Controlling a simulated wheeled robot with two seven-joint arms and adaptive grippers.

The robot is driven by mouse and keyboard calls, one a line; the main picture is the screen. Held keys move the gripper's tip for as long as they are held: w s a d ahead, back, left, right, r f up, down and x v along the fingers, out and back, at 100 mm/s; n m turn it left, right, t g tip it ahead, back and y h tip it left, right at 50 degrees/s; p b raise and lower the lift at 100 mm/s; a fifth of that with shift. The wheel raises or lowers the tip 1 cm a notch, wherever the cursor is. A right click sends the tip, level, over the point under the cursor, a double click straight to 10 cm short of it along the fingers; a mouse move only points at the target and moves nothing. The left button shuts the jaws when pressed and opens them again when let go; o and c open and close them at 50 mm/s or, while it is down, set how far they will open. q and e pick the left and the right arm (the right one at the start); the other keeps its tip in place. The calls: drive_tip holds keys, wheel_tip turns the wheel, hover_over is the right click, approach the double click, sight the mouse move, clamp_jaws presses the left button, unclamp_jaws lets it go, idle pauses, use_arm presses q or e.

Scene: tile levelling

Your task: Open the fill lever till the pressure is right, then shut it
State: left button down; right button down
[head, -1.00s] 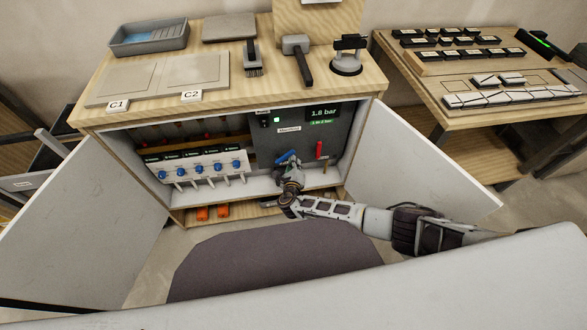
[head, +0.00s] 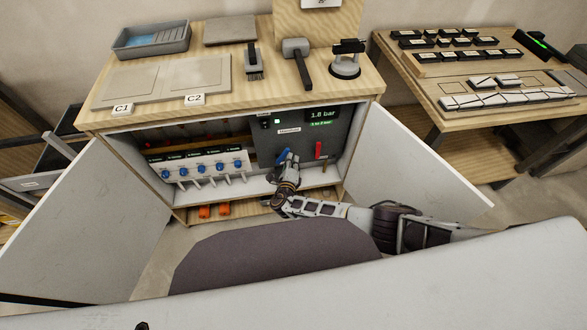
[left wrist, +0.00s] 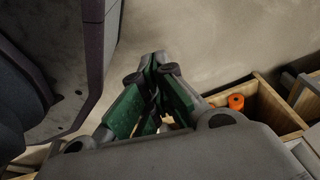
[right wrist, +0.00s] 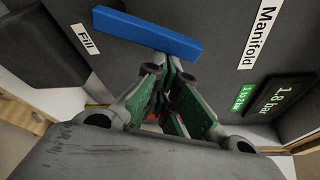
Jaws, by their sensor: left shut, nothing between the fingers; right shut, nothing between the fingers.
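The fill lever is a blue bar (head: 283,156) on the grey panel in the open cabinet. In the right wrist view the blue bar (right wrist: 150,35) lies slightly tilted beside a "Fill" label (right wrist: 85,39). My right gripper (head: 291,157) is shut and empty, its tips close to the bar; I cannot tell whether they touch. The pressure display (head: 323,115) reads 1.8 bar; it also shows in the right wrist view (right wrist: 284,97), with a small green range line.
A red lever (head: 320,150) is on the panel, right of the blue one. Several blue-knobbed valves (head: 203,169) stand in the cabinet's left half. The open cabinet doors (head: 408,165) flank the space. Orange items (head: 205,211) lie on the low shelf.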

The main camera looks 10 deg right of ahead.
sight(287, 153)
use_arm(q)
drive_tip(key=shift+s+a+f+p, duration=0.3)
drive_tip(key=shift+s+a, duration=0.1)
drive_tip(key=shift+s, duration=0.2)
drive_tip(key=shift+s+a+f+p, duration=0.15)
drive_tip(key=shift+s+a+p, duration=0.2)
drive_tip(key=shift+s, duration=0.2)
use_arm(e)
drive_tip(key=a+r+n, duration=0.1)
drive_tip(key=a+r+n+t+h, duration=0.1)
drive_tip(key=n, duration=0.1)
drive_tip(key=shift+a+n, duration=0.2)
drive_tip(key=shift+n, duration=0.1)
use_arm(q)
drive_tip(key=shift+a+f, duration=0.1)
use_arm(e)
drive_tip(key=shift+a+r, duration=0.1)
drive_tip(key=shift+a, duration=0.05)
